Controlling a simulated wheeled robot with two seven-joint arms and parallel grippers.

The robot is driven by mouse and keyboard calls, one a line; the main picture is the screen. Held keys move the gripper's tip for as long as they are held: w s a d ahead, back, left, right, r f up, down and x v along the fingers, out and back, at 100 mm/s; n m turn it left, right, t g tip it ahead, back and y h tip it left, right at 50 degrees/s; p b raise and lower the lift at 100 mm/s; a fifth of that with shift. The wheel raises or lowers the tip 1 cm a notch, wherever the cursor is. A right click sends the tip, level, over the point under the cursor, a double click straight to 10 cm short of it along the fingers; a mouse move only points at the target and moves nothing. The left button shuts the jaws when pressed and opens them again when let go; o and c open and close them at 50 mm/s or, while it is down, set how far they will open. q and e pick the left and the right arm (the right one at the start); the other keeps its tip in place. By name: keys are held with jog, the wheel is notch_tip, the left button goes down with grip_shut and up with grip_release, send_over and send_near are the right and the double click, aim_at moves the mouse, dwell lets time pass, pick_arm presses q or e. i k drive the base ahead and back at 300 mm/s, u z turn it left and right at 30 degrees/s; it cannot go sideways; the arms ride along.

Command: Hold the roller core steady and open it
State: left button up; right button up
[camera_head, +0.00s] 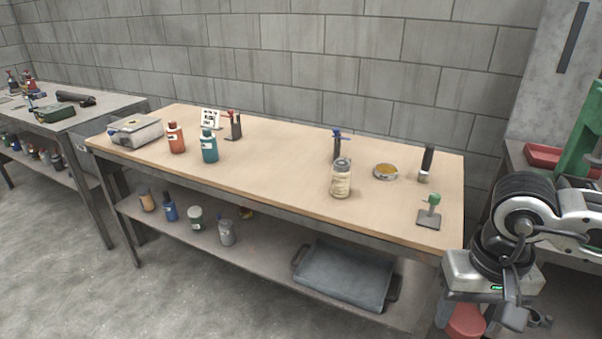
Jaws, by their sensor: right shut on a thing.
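My right gripper (508,312) is at the lower right, in front of and beyond the right end of the wooden workbench (270,160). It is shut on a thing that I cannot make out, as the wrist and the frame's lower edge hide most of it. I cannot pick out the roller core for certain. A clear jar-like cylinder with a grey top (341,180) stands upright near the bench's front edge, apart from my gripper. My left gripper is not in view.
On the bench are an orange bottle (176,137), a teal bottle (209,146), a round dish (386,171), a dark-handled tool (426,163) and a green-knobbed stand (430,212). A grey tray (345,272) lies on the lower shelf. The bench's middle is clear.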

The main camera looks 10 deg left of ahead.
aim_at(340, 182)
jog(key=u, duration=1.65)
jog(key=i, duration=1.65)
jog(key=z, duration=0.8)
jog(key=i, duration=1)
jog(key=z, duration=0.9)
